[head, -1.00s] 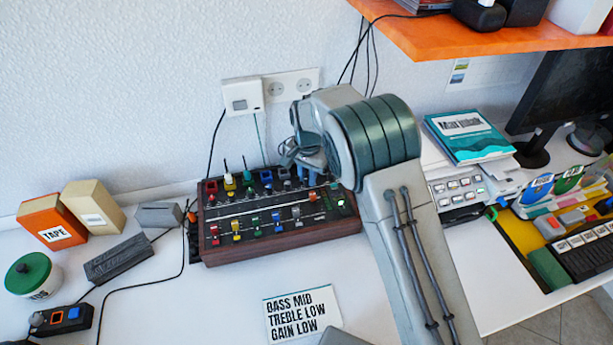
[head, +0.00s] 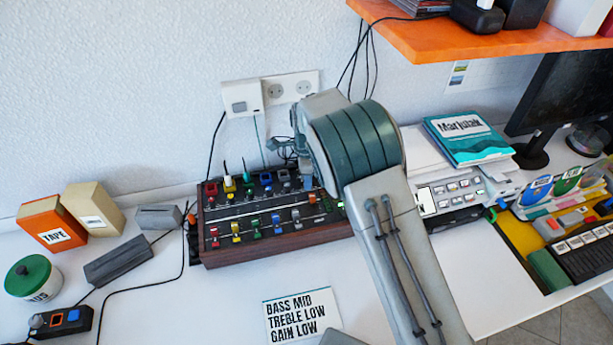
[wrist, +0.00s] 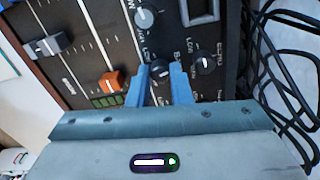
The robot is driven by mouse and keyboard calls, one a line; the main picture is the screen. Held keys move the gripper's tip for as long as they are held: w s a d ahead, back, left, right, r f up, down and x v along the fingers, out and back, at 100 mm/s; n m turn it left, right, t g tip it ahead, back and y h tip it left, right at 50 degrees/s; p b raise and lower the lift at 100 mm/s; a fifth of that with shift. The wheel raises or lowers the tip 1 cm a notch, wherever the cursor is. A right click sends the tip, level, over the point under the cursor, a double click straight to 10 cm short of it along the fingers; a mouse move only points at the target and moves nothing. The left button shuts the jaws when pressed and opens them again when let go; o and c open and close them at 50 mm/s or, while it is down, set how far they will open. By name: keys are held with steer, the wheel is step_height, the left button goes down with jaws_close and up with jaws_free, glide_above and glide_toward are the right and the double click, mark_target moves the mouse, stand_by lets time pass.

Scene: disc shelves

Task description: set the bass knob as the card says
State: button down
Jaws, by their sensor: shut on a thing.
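The card (head: 300,315) lies on the white desk in the head view and reads BASS MID, TREBLE LOW, GAIN LOW. The mixer (head: 275,245) is a dark panel in a wooden case behind it. In the wrist view my gripper's blue fingers (wrist: 161,76) are on either side of a small dark knob (wrist: 160,68), shut on it. Its label is partly covered by a finger, so I cannot read it fully or confirm it is the bass knob.
A dark knob labelled ECHO (wrist: 204,63) is just right of the fingers, and a grey knob (wrist: 145,17) is above. An orange slider (wrist: 111,81) is to the left. Black cables (wrist: 290,80) hang past the panel edge. An orange shelf (head: 480,35) overhangs at upper right.

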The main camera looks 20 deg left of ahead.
steer(key=shift+s+a+m, duration=0.1)
steer(key=shift+m, duration=1.5)
steer(key=c, duration=1.3)
jaws_free()
step_height(320, 180, up, 14)
steer(key=shift+f, duration=0.1)
